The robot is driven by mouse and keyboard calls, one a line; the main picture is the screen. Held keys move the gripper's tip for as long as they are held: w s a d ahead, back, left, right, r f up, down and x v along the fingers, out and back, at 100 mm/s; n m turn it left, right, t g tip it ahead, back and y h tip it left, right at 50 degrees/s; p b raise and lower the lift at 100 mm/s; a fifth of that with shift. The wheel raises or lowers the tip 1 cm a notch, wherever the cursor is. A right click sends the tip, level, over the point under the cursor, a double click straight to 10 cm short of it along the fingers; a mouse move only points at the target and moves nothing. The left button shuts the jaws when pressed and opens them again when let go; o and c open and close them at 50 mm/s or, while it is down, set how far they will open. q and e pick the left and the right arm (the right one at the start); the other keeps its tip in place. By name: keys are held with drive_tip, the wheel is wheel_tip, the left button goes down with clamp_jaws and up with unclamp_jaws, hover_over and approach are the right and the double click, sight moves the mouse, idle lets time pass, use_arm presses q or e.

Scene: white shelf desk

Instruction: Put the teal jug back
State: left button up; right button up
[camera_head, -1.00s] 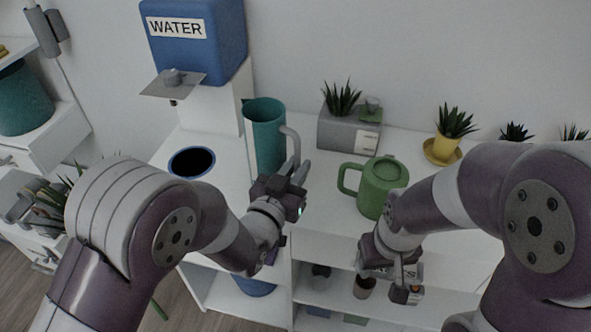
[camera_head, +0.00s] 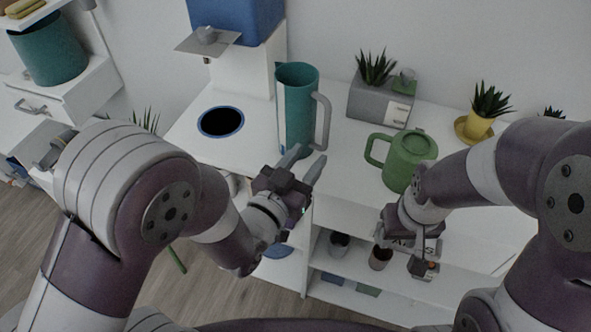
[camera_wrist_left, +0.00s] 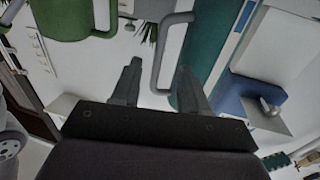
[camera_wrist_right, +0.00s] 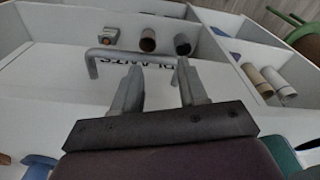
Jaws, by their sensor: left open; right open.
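The teal jug (camera_head: 297,105), tall with a grey handle (camera_head: 322,122), stands upright on the white desk top, to the right of the round dark opening. My left gripper (camera_head: 303,165) is open and empty, just in front of the jug near the desk's front edge. In the left wrist view the jug's handle (camera_wrist_left: 163,75) shows between and beyond the open fingers (camera_wrist_left: 158,80), with the teal body (camera_wrist_left: 192,75) behind the right finger. My right gripper (camera_head: 425,258) is open and empty, low in front of the shelves; its fingers (camera_wrist_right: 160,85) show in the right wrist view.
A green lidded jug (camera_head: 408,158) stands to the right of the teal one. Behind are a grey planter (camera_head: 377,103) and a yellow pot (camera_head: 478,125). The blue-rimmed hole (camera_head: 221,121) lies under the blue dispenser (camera_head: 236,18). Open shelves with small items are below.

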use_arm(q)
drive_tip(key=s+a+f+n+g+y, duration=0.1)
drive_tip(key=a+f+n+g+y, duration=0.1)
drive_tip(key=a+f+g+y, duration=0.3)
drive_tip(key=s+a+f+n+g+y, duration=0.1)
drive_tip(key=a+f+n+g+y, duration=0.15)
drive_tip(key=a, duration=0.45)
drive_tip(key=s+a+f+n+g+y, duration=0.1)
drive_tip(key=s+a+g, duration=0.5)
drive_tip(key=s+g, duration=0.1)
drive_tip(key=shift+s+a, duration=0.3)
drive_tip(key=shift+s, duration=0.45)
